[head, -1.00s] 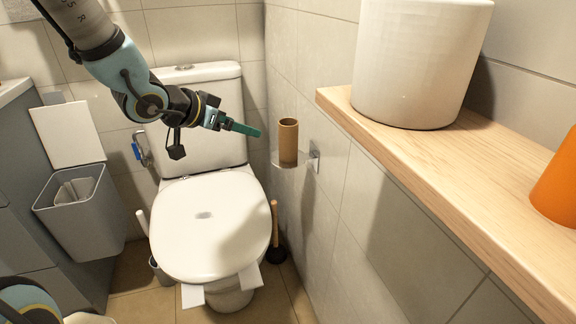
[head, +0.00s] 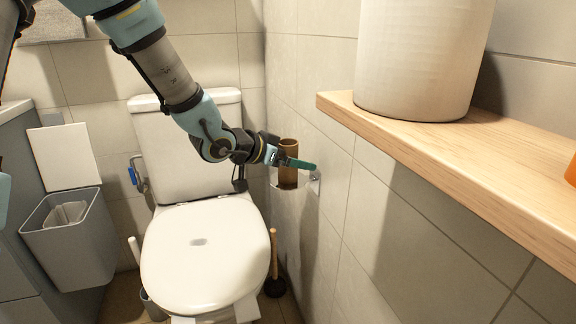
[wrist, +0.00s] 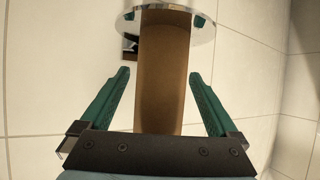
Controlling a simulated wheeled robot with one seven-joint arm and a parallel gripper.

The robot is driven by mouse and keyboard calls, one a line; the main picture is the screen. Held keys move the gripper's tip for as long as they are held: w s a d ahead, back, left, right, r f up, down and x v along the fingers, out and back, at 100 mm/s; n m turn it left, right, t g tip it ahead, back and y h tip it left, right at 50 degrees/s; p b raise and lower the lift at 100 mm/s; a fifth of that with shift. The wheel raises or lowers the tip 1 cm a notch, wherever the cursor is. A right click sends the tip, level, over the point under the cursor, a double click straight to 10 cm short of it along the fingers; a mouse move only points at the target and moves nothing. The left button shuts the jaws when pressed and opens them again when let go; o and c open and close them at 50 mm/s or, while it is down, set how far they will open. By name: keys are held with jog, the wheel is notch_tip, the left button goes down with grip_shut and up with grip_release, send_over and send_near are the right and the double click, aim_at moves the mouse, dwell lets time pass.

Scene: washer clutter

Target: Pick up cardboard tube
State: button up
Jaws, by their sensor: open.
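The cardboard tube (head: 288,178) is brown and stands upright on a small holder (head: 312,182) fixed to the right-hand wall. In the wrist view the tube (wrist: 163,75) runs between the two green fingers, with the round shiny plate of the holder (wrist: 205,28) at its far end. My gripper (head: 300,164) is open around the tube, one finger on each side. In the wrist view my gripper (wrist: 158,85) shows a gap between each fingertip and the tube. In the head view a finger crosses in front of the tube and hides part of it.
A wooden shelf (head: 430,150) with a large white pot (head: 422,60) juts out at the right. The toilet (head: 200,250) stands below and left of my gripper. A grey bin (head: 70,240) hangs at the left. A plunger (head: 274,265) stands beside the toilet.

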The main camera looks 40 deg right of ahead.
jog(key=shift+d+f, duration=0.25)
jog(key=shift+d, duration=0.2)
jog(key=c, duration=1.4)
jog(key=shift+r, duration=0.2)
